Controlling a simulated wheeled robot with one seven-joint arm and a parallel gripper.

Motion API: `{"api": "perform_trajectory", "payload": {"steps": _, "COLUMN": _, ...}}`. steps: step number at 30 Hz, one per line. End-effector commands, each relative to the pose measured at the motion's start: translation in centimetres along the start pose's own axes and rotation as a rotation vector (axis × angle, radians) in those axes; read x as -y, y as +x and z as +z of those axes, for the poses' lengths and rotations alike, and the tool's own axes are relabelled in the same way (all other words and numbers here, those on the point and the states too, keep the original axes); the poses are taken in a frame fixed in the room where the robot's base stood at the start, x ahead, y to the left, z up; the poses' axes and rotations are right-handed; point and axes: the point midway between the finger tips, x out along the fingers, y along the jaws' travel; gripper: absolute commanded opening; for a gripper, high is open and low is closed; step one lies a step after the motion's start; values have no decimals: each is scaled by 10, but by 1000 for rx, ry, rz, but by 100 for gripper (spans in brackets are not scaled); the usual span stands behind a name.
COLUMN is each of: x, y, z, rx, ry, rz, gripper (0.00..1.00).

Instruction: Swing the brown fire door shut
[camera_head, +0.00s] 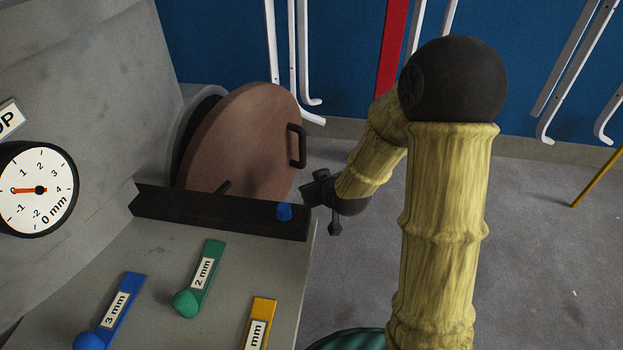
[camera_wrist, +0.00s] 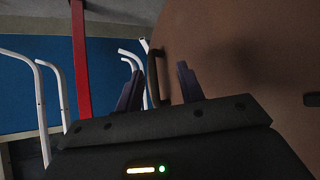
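The brown fire door (camera_head: 245,135) is a round disc standing ajar from the round opening in the grey housing. Its dark bar handle (camera_head: 296,146) is on the right side. In the wrist view the door (camera_wrist: 245,50) fills the right side. My gripper (camera_head: 317,190) is to the lower right of the handle in the head view. In the wrist view its two fingers (camera_wrist: 160,70) are apart, with the handle (camera_wrist: 153,78) appearing between them. I cannot tell how deep the handle is between the fingers. Nothing is held.
A black ledge (camera_head: 220,212) with a blue knob (camera_head: 284,212) runs below the door. A dial (camera_head: 38,189) is at left. Blue, green and yellow labelled gauges lie on the grey bench (camera_head: 150,250). White tubes (camera_head: 303,60) hang on the blue wall.

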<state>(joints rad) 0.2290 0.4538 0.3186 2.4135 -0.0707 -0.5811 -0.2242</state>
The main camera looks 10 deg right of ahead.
Motion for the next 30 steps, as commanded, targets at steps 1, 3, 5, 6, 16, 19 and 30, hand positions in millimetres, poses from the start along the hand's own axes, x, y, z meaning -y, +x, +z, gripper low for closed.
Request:
{"api": "perform_trajectory", "payload": {"steps": 1, "x": 1, "y": 20, "z": 5, "rx": -57, "ry": 1, "rz": -6, "gripper": 38}}
{"api": "perform_trajectory", "payload": {"steps": 3, "x": 1, "y": 38, "z": -1, "rx": -149, "ry": 0, "rz": -8, "gripper": 38}}
{"api": "perform_trajectory", "payload": {"steps": 5, "x": 1, "y": 51, "z": -5, "rx": -230, "ry": 5, "rz": -5, "gripper": 38}}
{"api": "perform_trajectory", "payload": {"steps": 6, "x": 0, "y": 58, "z": -8, "rx": -284, "ry": 11, "rz": 0, "gripper": 38}}
{"api": "perform_trajectory", "payload": {"steps": 16, "x": -21, "y": 86, "z": -26, "rx": -650, "ry": 94, "rz": 97, "gripper": 38}}
{"api": "perform_trajectory", "payload": {"steps": 19, "x": -24, "y": 84, "z": -28, "rx": -678, "ry": 102, "rz": 110, "gripper": 38}}
{"api": "perform_trajectory", "payload": {"steps": 30, "x": -25, "y": 85, "z": -31, "rx": -678, "ry": 101, "rz": 110, "gripper": 38}}
